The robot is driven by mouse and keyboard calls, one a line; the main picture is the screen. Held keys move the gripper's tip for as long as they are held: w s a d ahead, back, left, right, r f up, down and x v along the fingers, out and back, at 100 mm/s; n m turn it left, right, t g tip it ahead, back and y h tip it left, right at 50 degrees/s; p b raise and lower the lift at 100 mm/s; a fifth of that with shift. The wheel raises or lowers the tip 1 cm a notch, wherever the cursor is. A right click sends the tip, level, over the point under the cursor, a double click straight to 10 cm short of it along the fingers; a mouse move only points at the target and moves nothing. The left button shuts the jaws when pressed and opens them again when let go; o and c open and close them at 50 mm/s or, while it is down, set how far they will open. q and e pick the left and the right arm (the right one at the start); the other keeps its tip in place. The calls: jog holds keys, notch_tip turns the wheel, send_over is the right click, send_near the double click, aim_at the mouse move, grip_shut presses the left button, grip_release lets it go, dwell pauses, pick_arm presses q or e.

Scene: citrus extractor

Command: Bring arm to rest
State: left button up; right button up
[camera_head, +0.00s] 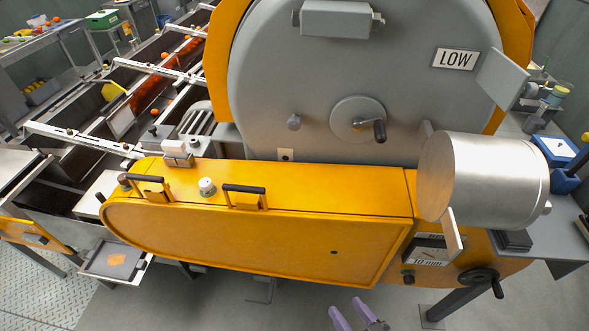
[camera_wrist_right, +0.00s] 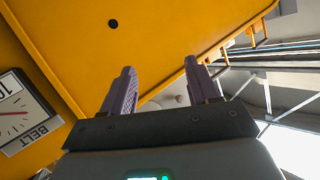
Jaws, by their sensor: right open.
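My right gripper (camera_head: 346,306) shows at the bottom edge of the head view, with two purple fingers spread apart and nothing between them. It is below and in front of the orange belt cover (camera_head: 300,235) of the citrus extractor, apart from it. A belt dial (camera_wrist_right: 12,108) with a red needle is at the left of that view. My left gripper is not in view.
The grey round housing (camera_head: 270,90) with a crank (camera_head: 379,131) stands behind the cover. A metal cylinder (camera_head: 490,180) and a handwheel (camera_head: 482,276) are at the right. Conveyor lanes (camera_head: 60,130) run at the left. The floor (camera_head: 230,305) below the cover is mostly clear.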

jog(key=s+d+f+g+h, duration=0.4)
jog(key=s+d+g+h, duration=0.2)
jog(key=s+d+g, duration=0.4)
notch_tip(320, 180, up, 20)
jog(key=s+a+p, duration=0.1)
jog(key=p, duration=2)
jog(key=shift+a+r, duration=0.15)
jog(key=shift+a, duration=0.05)
